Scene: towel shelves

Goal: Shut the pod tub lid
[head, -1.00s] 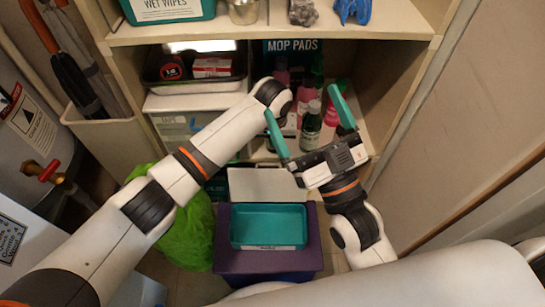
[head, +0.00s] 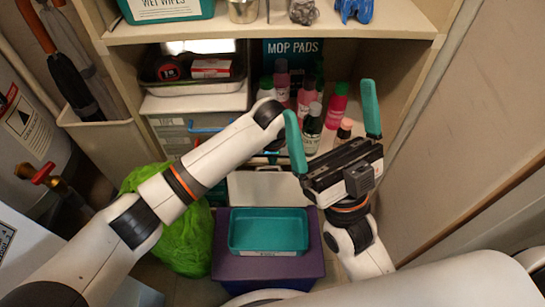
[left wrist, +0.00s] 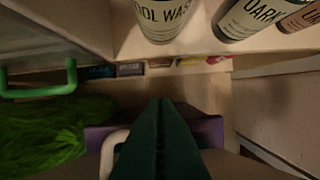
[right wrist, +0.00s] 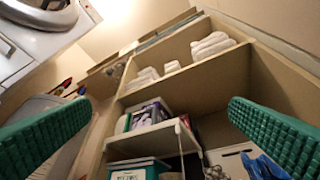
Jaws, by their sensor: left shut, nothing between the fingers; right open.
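A purple tub (head: 222,262) stands low in front of the shelves in the head view, with a teal tray (head: 236,249) in or on its top. A pale panel (head: 262,190), apparently its raised lid, stands behind the tray. In the left wrist view a pale loop (left wrist: 108,150), perhaps a handle, shows beside purple surface (left wrist: 211,130). My left gripper (left wrist: 160,103) is shut and empty, pointing toward this area; contact cannot be told. In the head view it is mostly hidden behind my forearm. My right gripper (head: 333,120) is open and empty, raised right of the tub.
Several bottles (head: 337,104) stand on the shelf behind my grippers. A green bag (head: 185,240) lies left of the tub. An umbrella bin (head: 100,145) stands at the left, and a wall (head: 460,130) closes the right side.

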